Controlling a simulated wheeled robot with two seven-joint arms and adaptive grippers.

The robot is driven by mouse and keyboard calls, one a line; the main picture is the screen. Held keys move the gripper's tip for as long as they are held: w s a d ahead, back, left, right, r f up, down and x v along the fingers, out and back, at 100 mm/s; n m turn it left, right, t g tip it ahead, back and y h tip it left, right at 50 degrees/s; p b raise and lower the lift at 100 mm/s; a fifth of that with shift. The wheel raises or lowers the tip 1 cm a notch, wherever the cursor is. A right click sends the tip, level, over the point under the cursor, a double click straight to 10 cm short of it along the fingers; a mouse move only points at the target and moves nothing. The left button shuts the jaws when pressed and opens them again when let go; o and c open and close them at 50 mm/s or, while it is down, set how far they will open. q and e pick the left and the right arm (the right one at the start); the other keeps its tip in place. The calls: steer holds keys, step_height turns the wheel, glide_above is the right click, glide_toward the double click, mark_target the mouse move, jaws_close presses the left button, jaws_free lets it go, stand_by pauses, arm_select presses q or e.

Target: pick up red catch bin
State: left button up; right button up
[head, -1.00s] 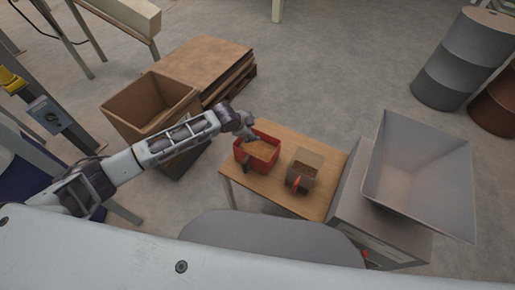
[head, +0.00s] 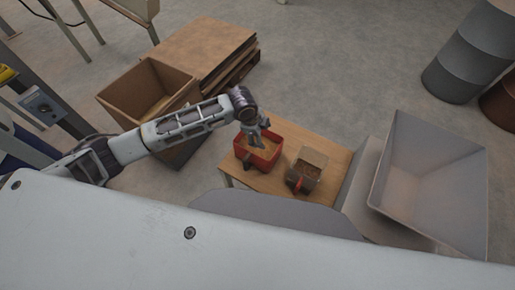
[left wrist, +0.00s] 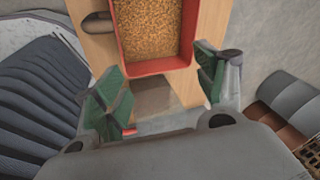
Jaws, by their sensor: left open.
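The red catch bin (head: 267,161) stands on a small wooden table (head: 262,183) and holds golden grain. In the left wrist view the red bin (left wrist: 156,67) is at the top centre, with its near rim just ahead of the fingers. My left gripper (head: 257,140) is above the bin in the head view, its fingers pointing down. In the left wrist view my left gripper (left wrist: 158,86) is open, with green finger pads apart and nothing between them. Whether it touches the bin, I cannot tell. My right gripper is not in view.
A smaller brown bin (head: 308,168) with a red handle stands right of the red bin. A grey hopper (head: 428,185) is at the right. A large cardboard box (head: 148,92) and stacked brown boards (head: 205,52) lie behind to the left.

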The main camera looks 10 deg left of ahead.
mark_target(248, 158)
arm_select(q)
steer(key=s+a+m+g+y, duration=0.2)
steer(key=s+a+m, duration=0.2)
steer(key=s+m, duration=0.1)
steer(key=shift+a+f+g, duration=0.15)
steer(key=shift+f+g, duration=0.1)
steer(key=shift+g, duration=0.15)
stand_by(0.4)
steer(key=shift+f, duration=4.3)
